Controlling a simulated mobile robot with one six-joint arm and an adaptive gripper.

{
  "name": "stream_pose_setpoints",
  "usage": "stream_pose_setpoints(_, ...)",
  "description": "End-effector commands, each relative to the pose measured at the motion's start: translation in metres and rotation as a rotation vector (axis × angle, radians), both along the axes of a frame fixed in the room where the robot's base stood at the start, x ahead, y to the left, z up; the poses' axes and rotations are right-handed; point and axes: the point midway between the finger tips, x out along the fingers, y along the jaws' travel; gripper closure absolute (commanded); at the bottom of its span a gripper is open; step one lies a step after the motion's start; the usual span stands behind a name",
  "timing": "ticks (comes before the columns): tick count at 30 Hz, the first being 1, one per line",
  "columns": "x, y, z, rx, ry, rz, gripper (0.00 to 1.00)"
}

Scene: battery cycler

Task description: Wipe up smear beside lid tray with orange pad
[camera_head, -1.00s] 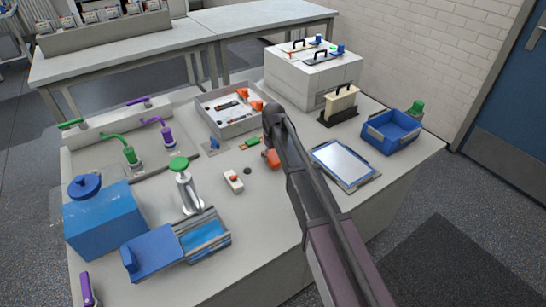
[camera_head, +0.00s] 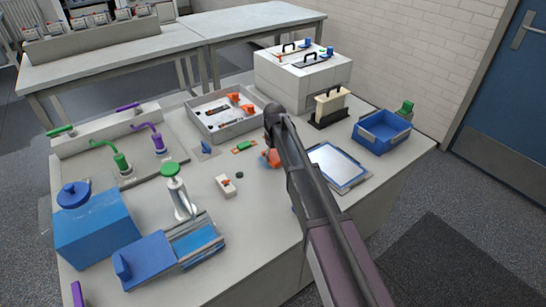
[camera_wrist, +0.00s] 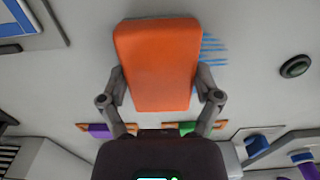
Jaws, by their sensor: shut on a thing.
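My gripper (camera_wrist: 160,100) is shut on the orange pad (camera_wrist: 158,62), which sits between its two fingers in the wrist view. The pad also shows in the head view (camera_head: 271,158), partly behind my arm. The smear (camera_wrist: 213,48) is a set of blue streaks on the pale bench, just right of the pad in the wrist view; the pad may hide part of it. A flat blue-framed tray (camera_head: 338,165) with a pale face lies right of my arm in the head view; its corner shows in the wrist view (camera_wrist: 14,22). I cannot tell whether the pad touches the bench.
A small dark disc (camera_head: 239,175) and a white box with a red button (camera_head: 226,187) stand left of the pad. A green-and-orange strip (camera_head: 243,147) lies nearby. A grey tray (camera_head: 222,136) and blue bin (camera_head: 383,132) stand farther back.

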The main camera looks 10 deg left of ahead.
Motion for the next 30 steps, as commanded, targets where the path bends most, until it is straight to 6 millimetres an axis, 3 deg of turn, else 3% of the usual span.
stream_pose_setpoints(30, 0.03, -0.028, 0.002, -0.001, -0.001, -0.001, 0.56)
